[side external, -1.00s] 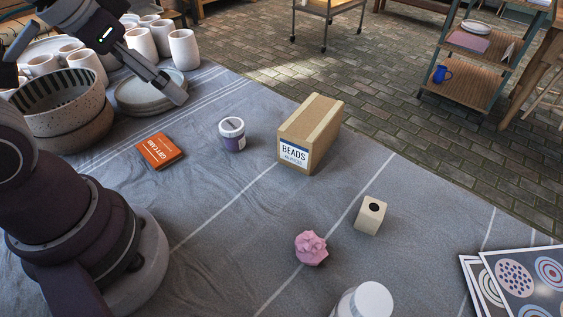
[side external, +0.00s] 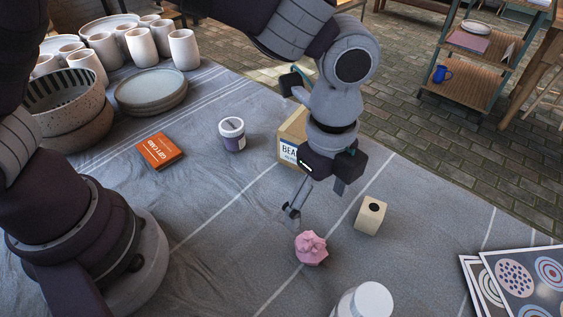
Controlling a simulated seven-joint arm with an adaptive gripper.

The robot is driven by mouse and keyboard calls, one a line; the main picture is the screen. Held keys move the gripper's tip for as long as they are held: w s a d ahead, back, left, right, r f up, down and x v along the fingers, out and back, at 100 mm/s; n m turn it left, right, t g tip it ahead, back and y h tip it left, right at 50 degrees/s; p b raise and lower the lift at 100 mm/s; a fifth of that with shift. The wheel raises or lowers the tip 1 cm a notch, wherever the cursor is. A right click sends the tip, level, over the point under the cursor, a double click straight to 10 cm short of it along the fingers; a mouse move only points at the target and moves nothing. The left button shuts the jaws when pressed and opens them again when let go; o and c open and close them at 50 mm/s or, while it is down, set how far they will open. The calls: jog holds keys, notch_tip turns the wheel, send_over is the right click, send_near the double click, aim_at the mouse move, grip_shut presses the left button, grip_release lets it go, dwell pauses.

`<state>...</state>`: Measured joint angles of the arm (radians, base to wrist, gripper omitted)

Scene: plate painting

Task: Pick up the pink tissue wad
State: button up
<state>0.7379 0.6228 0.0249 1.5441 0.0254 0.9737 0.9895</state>
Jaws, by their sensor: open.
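The pink tissue wad (side external: 311,248) is a small crumpled ball on the grey cloth, near the middle front of the side external view. My gripper (side external: 316,202) is above and slightly behind it in the picture, pointing down. Its fingers are apart and nothing is between them. The near finger's tip shows just above the wad in the picture. I cannot tell whether they touch.
A wooden cube with a dark hole (side external: 370,215) stands right of the wad. A white-lidded bottle (side external: 366,301) is in front. The beads box (side external: 291,139), a purple-labelled tub (side external: 232,134) and an orange gift card (side external: 159,151) lie behind. Printed sheets (side external: 525,284) lie at right.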

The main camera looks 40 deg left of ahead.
aim_at(312, 242)
jog(key=f, duration=0.9)
jog(key=shift+s+d+f, duration=0.25)
jog(key=shift+s+f, duration=0.1)
jog(key=c, duration=0.8)
